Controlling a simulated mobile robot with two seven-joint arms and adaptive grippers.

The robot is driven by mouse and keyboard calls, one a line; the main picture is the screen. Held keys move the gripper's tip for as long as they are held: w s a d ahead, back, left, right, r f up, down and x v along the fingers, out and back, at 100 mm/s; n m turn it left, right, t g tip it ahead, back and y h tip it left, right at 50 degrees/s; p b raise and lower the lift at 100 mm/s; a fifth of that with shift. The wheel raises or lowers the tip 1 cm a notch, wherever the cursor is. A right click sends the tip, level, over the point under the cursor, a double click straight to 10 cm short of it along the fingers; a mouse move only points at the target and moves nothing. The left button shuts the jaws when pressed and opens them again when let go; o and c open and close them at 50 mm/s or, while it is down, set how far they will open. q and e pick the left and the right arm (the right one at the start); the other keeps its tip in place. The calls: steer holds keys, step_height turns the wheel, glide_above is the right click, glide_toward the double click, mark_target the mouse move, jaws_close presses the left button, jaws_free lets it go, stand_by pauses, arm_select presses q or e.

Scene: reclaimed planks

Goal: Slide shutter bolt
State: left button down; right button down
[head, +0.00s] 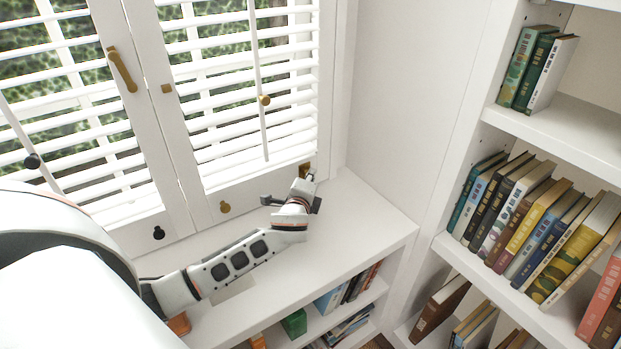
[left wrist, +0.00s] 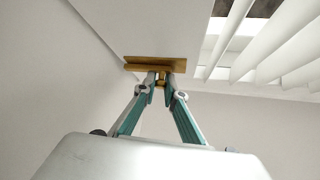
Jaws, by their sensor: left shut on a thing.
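The brass shutter bolt (head: 305,168) sits at the lower right corner of the right shutter panel, just above the white sill. In the left wrist view the bolt (left wrist: 153,63) shows as a brass plate with a small knob below it. My left gripper (head: 310,178) reaches along the sill to the bolt. In the left wrist view its fingertips (left wrist: 161,80) are closed on the bolt's knob, which they partly hide. My right gripper is in neither view.
A brass handle (head: 122,70) is on the left shutter. The white sill (head: 360,215) is clear around the gripper. Bookshelves (head: 555,130) stand at the right.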

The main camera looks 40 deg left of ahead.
arm_select(q)
step_height(320, 180, down, 2)
steer(key=shift+f, duration=0.1)
steer(key=c, duration=2)
jaws_free()
steer(key=shift+c, duration=0.2)
steer(key=shift+s, duration=0.1)
steer(key=v, duration=1.2)
